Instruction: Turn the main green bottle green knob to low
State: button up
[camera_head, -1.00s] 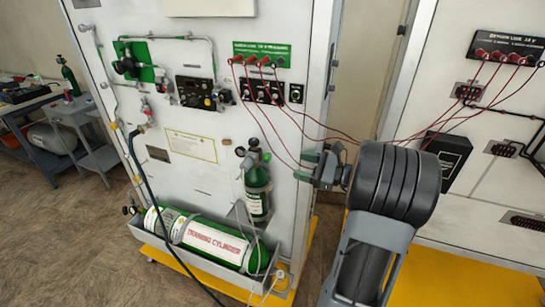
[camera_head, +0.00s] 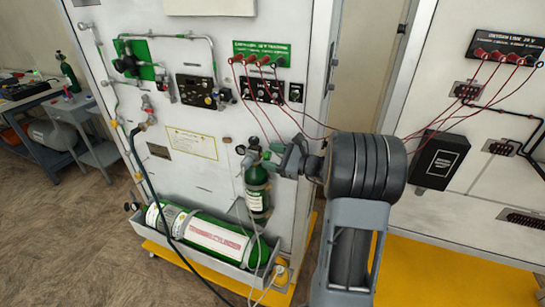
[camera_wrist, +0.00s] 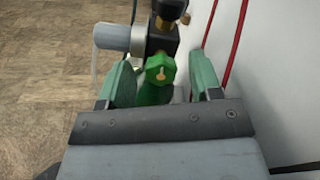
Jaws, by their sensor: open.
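The green knob (camera_wrist: 160,70) with a small yellow mark sits on a dark valve head with brass fittings (camera_wrist: 165,30) in the wrist view. My gripper (camera_wrist: 163,65) is open, with one green finger to the left and one to the right of the knob. I see gaps on both sides; depth is hard to judge. In the head view, the upright green bottle (camera_head: 257,192) hangs on the white panel, and my gripper (camera_head: 273,160) is at its top, right side. The knob is not clear there.
A large green and white training cylinder (camera_head: 205,233) lies in a tray below. Red wires (camera_head: 262,115) hang from the panel (camera_head: 205,180) above my gripper; red lines also run close to the right finger in the wrist view. A dark hose (camera_head: 150,195) hangs at left.

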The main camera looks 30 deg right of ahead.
jog(key=shift+c, duration=0.3)
jog(key=c, duration=0.9)
jog(key=shift+r+m+p, duration=0.2)
jog(key=shift+m+p, duration=0.2)
jog(key=shift+p, duration=0.15)
jog(key=shift+m+p, duration=0.3)
jog(key=shift+f, duration=0.2)
jog(key=o, duration=1)
jog(key=shift+c, duration=0.2)
jog(key=b+v, duration=0.2)
jog(key=v, duration=1.2)
jog(key=shift+b, duration=0.3)
